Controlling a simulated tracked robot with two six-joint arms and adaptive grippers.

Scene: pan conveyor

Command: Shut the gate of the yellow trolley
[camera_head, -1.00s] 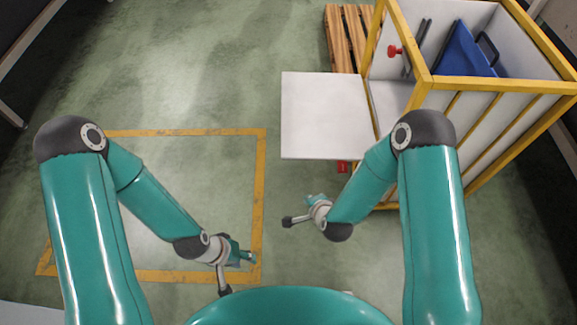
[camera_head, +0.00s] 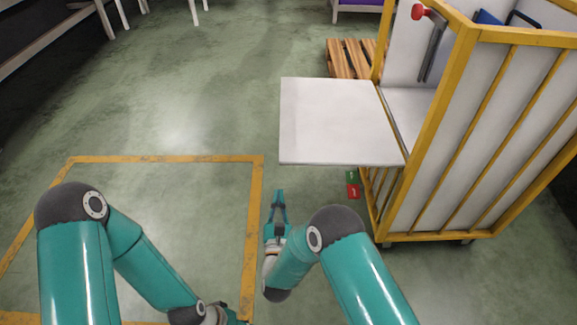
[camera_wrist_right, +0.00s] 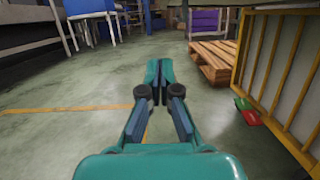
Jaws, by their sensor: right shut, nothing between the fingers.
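The yellow trolley (camera_head: 455,110) stands at the right of the head view, with yellow bars and white panels. Its gate, a white panel (camera_head: 335,122), is folded down and sticks out flat to the left from the trolley's open side. A red knob (camera_head: 418,12) sits near the top of the trolley. My right gripper (camera_head: 279,194) is shut and empty, low in front of the gate and left of the trolley, touching nothing. It also shows in the right wrist view (camera_wrist_right: 159,66). My left gripper is mostly cut off at the bottom edge, its fingers hidden.
A wooden pallet (camera_head: 350,58) lies behind the gate. A blue object (camera_head: 489,17) is inside the trolley. A yellow floor outline (camera_head: 165,159) lies at left. The floor left of the gate is clear.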

